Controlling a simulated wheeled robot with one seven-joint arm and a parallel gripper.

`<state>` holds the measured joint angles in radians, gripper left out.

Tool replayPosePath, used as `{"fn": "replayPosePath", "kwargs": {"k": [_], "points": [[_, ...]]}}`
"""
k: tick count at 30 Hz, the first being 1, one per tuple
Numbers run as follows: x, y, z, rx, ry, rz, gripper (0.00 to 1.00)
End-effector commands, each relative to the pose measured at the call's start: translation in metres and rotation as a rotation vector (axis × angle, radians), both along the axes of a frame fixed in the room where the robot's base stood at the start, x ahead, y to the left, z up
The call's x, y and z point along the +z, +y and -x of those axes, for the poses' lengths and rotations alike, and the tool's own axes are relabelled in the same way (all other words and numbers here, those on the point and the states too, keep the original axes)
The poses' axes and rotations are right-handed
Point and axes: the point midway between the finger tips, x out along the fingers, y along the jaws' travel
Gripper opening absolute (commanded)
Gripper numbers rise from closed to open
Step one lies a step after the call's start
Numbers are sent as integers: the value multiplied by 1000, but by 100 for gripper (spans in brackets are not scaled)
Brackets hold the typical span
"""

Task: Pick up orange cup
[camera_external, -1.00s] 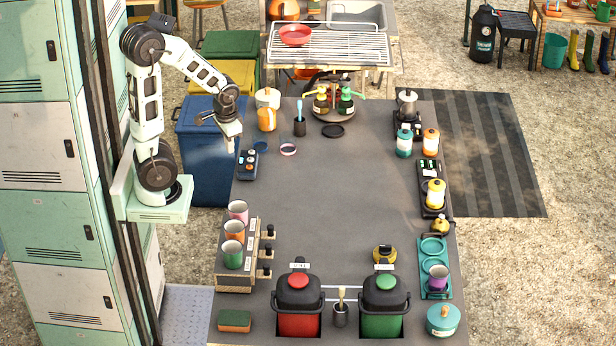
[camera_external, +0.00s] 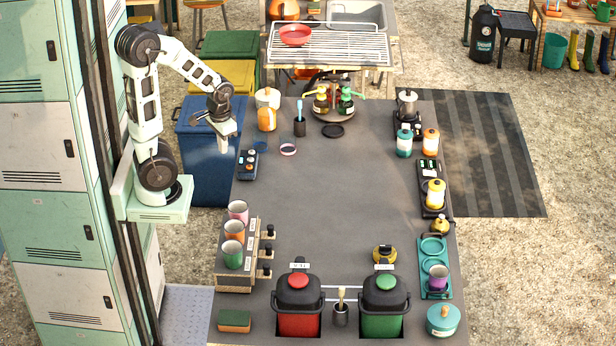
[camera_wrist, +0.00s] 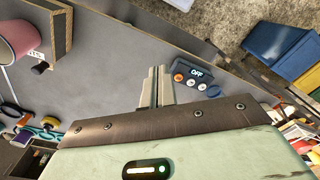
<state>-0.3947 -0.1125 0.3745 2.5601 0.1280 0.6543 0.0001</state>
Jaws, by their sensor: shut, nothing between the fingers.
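The orange cup (camera_external: 234,231) stands in the middle of a row of three cups on a wooden stand (camera_external: 252,262) at the table's left side. A pink cup (camera_external: 238,211) is behind it and a green cup (camera_external: 232,256) is in front. In the wrist view my gripper's fingers (camera_wrist: 157,88) are together and empty. A pink cup (camera_wrist: 20,35) shows at that view's upper left; the orange cup is not visible there.
The table's middle (camera_external: 330,205) is clear. Red (camera_external: 298,318) and green (camera_external: 382,318) containers stand at the front.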

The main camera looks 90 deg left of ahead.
Motion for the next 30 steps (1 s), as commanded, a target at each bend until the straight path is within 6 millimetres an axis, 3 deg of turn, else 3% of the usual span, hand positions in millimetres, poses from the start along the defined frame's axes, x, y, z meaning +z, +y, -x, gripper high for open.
{"fn": "replayPosePath", "kwargs": {"k": [8, 15, 23, 26, 29, 30], "points": [[0, 0, 0, 0, 0, 0, 0], [0, 0, 0, 0, 0, 0, 62], [0, 0, -1, -2, 0, 0, 62], [2, -1, -16, -33, -8, -10, 62], [6, -9, -63, -123, -42, -34, 62], [6, -18, -91, -176, -67, -42, 62]]}}
